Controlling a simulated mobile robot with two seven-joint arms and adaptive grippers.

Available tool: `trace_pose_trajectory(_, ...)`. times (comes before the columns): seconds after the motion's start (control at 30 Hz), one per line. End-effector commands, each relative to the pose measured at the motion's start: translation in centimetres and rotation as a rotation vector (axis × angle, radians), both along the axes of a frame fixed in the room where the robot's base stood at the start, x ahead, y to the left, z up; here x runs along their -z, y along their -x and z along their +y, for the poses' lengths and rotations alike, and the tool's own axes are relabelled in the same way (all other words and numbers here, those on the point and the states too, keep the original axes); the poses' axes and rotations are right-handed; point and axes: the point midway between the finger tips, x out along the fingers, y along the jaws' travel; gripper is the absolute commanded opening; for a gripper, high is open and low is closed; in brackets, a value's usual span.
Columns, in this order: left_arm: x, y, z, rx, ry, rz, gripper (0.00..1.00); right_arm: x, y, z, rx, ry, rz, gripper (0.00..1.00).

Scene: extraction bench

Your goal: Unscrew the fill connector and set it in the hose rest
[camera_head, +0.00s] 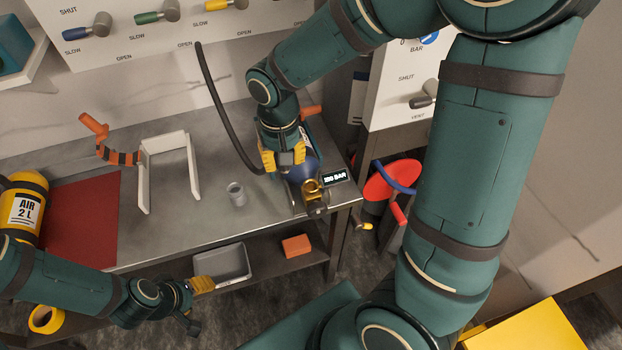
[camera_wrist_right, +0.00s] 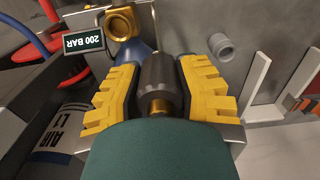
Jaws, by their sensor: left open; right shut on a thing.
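My right gripper (camera_head: 283,158) is shut on the fill connector, a dark grey sleeve with a brass end; its yellow fingers grip both sides in the right wrist view (camera_wrist_right: 157,85). The blue cylinder (camera_head: 302,171) with a brass valve (camera_head: 313,190) is at the bench's right front; the valve also shows in the wrist view (camera_wrist_right: 120,22). I cannot tell whether connector and valve touch. A dark hose (camera_head: 221,106) curves down to my right gripper. A small grey cup (camera_head: 237,193), possibly the hose rest, stands left of it. My left gripper (camera_head: 197,303) is open at the bench's front edge.
A red mat (camera_head: 80,221) and a yellow cylinder (camera_head: 25,208) are farther left. A grey bin (camera_head: 222,263) is below.

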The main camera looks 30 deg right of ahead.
Motion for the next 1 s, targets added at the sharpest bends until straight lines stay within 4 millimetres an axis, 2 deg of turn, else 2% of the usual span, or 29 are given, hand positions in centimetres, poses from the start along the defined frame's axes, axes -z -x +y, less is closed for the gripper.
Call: trace_pose_trajectory(1.0,1.8,0.0,0.0,0.000,0.000,0.000,0.57,2.7,-5.6,6.9,0.027,0.001,0.000,0.00)
